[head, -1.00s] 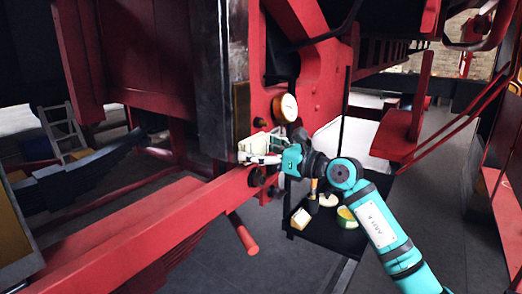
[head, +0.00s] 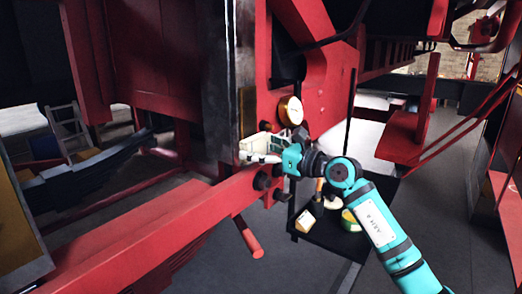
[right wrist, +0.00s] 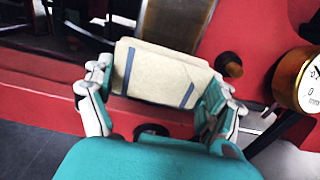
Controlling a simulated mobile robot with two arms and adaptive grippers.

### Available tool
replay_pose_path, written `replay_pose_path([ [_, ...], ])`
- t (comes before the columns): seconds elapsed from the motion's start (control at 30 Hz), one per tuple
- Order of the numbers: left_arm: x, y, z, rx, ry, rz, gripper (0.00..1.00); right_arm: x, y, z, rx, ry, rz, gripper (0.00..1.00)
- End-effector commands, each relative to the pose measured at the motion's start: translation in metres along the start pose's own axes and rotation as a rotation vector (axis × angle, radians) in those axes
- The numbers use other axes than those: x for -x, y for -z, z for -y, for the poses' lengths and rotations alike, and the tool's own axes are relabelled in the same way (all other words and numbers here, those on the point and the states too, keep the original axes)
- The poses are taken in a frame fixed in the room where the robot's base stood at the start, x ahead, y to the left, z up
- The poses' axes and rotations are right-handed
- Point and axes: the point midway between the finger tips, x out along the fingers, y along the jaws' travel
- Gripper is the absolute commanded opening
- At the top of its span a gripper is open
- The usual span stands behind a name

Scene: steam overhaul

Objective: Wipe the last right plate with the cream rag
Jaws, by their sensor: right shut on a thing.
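My right gripper (head: 266,153) is shut on the cream rag (head: 255,143), a folded pad with blue stripes. In the right wrist view the rag (right wrist: 165,76) sits between the two fingers (right wrist: 160,92). A brass-brown plate (right wrist: 178,22) shows just beyond the rag's far edge, and the rag overlaps its lower part in that view. I cannot tell whether they touch. In the head view the plate (head: 247,106) is a narrow upright patch on the red frame, just above the rag. My left gripper is not in view.
A round brass gauge (head: 290,110) is close to the right of the rag. A red beam (head: 175,222) runs below the gripper.

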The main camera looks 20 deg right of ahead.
Motion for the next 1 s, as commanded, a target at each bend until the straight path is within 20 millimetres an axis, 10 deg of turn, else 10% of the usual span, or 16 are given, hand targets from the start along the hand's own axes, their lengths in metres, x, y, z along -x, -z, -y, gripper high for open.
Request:
replay_pose_path([
  [1.0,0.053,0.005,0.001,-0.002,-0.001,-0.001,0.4,-0.002,-0.07,0.0,0.001,0.0,0.0,0.62],
])
